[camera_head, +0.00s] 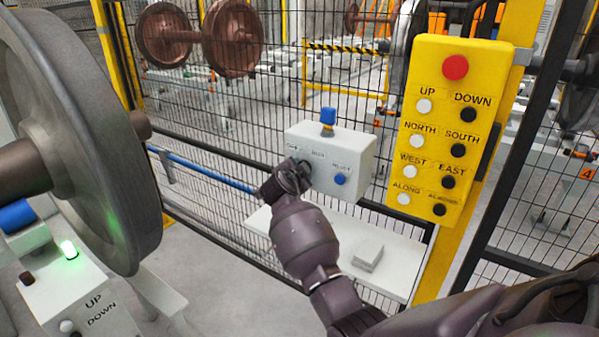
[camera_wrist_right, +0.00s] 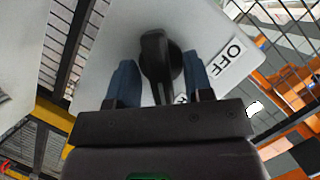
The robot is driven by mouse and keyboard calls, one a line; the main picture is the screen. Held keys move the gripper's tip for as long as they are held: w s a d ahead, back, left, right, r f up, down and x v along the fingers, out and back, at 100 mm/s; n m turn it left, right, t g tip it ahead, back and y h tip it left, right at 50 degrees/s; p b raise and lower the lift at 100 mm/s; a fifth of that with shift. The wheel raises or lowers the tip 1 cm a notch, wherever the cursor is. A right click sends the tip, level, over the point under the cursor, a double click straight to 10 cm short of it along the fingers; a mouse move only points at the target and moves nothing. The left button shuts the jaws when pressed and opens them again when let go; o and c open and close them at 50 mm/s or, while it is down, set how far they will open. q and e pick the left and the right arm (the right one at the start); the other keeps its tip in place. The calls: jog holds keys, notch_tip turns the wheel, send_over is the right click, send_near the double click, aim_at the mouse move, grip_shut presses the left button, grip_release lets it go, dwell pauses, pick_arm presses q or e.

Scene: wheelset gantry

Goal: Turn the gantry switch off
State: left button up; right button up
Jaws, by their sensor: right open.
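The gantry switch is a black rotary knob (camera_wrist_right: 158,52) on the face of a white control box (camera_head: 352,152). In the right wrist view an OFF label (camera_wrist_right: 226,62) lies to the right of the knob, and another label is mostly hidden behind the fingers. My right gripper (camera_head: 297,176) is at the left part of the box face in the head view. In the right wrist view its two blue fingers (camera_wrist_right: 160,68) are open, one on each side of the knob. I cannot tell whether they touch it. My left gripper is out of view.
A yellow pendant (camera_head: 433,190) with a red button hangs on the right. A mesh fence stands behind. A large wheel (camera_head: 85,130) fills the left. A white shelf (camera_head: 395,270) sits below the box.

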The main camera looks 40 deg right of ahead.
jog(key=shift+w+d, duration=0.2)
jog(key=c, duration=0.7)
jog(key=shift+o, duration=0.2)
